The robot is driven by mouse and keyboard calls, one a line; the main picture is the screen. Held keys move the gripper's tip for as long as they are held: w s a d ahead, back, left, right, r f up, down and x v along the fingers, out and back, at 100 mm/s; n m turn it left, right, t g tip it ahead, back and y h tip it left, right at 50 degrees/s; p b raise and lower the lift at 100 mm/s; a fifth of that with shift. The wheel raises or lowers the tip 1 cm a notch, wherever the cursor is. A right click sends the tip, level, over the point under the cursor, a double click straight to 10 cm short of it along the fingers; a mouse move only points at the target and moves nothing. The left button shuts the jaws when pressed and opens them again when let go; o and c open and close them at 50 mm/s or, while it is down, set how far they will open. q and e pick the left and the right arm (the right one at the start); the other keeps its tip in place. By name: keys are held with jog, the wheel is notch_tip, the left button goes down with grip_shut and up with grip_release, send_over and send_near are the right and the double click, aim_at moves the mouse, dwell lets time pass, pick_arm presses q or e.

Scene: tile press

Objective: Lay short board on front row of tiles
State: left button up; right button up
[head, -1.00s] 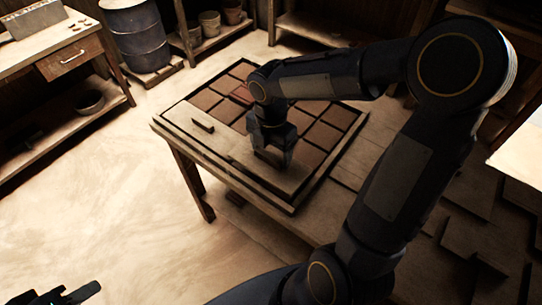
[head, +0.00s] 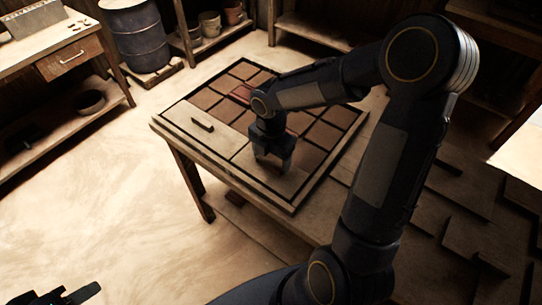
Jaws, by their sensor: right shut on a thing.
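The short board (head: 286,187) is pale wood and lies over the right part of the front row of tiles, end to end with another pale board. It looks flat and inside the dark tray rim; whether it fully rests on the tiles I cannot tell. My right gripper (head: 272,165) points down and is shut on the short board's grip, which the fingers mostly hide. Brown tiles (head: 210,98) show in the rows behind, with a redder one among them. My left gripper (head: 55,296) is partly cut off at the bottom left, far from the table; its opening is unclear.
The other board (head: 185,122), with a dark handle, covers the left part of the front row. The wooden table (head: 172,140) has floor free in front. A workbench (head: 40,60), a blue barrel (head: 135,38) and pots (head: 210,24) stand behind.

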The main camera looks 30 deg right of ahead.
aim_at(271, 160)
jog(key=shift+f, duration=0.2)
jog(key=o, duration=1.1)
jog(key=shift+r, duration=0.3)
notch_tip(271, 160, up, 12)
jog(key=p, duration=0.2)
jog(key=s+a+m+t+y, duration=0.2)
jog(key=s+m, duration=0.6)
jog(key=m, duration=0.4)
jog(key=s+a+r+m+t+y, duration=0.1)
jog(key=s+a+m+t, duration=0.1)
jog(key=s+m, duration=0.7)
jog(key=shift+a+r+m+t+y, duration=0.15)
jog(key=shift+a+m+t+y, duration=0.45)
jog(key=shift+m, duration=1)
